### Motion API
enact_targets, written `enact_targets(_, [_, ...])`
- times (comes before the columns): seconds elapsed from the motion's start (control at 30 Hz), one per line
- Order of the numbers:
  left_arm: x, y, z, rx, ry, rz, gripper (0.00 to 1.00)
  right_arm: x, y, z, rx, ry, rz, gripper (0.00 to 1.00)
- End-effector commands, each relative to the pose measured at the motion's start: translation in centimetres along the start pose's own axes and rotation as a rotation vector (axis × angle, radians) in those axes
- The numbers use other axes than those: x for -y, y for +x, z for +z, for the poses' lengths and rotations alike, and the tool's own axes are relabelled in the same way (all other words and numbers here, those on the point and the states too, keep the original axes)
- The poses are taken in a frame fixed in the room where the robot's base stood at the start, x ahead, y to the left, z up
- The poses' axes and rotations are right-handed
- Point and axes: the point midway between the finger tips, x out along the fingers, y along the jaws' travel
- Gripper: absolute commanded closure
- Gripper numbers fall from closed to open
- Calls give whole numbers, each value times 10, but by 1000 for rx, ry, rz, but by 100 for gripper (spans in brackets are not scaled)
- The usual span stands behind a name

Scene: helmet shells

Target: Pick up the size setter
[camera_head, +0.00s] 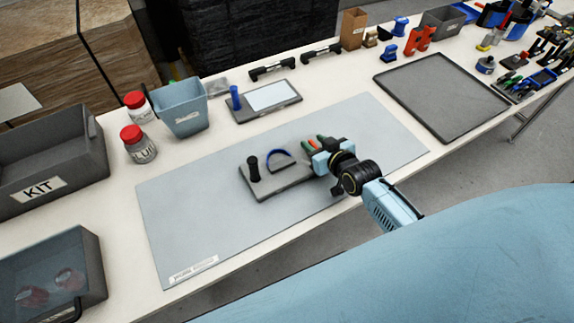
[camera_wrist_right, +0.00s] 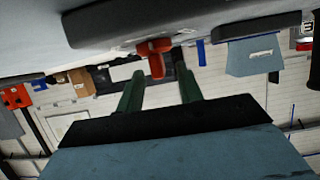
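A small red part (camera_wrist_right: 156,56), which looks like the size setter, stands on a dark grey fixture board (camera_head: 272,186) on the mat. In the head view only a bit of orange-red (camera_head: 314,145) shows beside the fingers. My right gripper (camera_head: 314,144) is at the right end of the board. In the right wrist view its green fingers (camera_wrist_right: 159,72) are spread, with the red part between and just beyond their tips. I see no firm contact. The board also carries a black post (camera_head: 254,168) and a blue arch (camera_head: 280,154). My left gripper is out of view.
The grey mat (camera_head: 190,225) is otherwise clear. A blue bin (camera_head: 182,106), red-capped bottles (camera_head: 139,145), a KIT crate (camera_head: 85,160) and another bin (camera_head: 92,265) stand left. A tablet-like board (camera_head: 238,112) lies behind, and an empty tray (camera_head: 440,95) is at right.

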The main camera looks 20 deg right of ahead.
Motion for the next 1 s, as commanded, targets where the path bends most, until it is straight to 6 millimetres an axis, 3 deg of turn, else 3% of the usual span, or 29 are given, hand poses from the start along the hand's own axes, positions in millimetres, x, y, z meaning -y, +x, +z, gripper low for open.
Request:
enact_targets(0.2, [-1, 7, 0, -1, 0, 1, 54, 2, 29, 3, -1, 0, 0, 64])
enact_targets(0.5, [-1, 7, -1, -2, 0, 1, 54, 2, 33, 3, 0, 0, 0, 64])
enact_targets(0.8, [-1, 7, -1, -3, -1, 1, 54, 1, 33, 3, 0, 0, 0, 100])
enact_targets(1.0, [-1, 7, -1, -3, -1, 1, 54, 1, 33, 2, -2, 1, 0, 100])
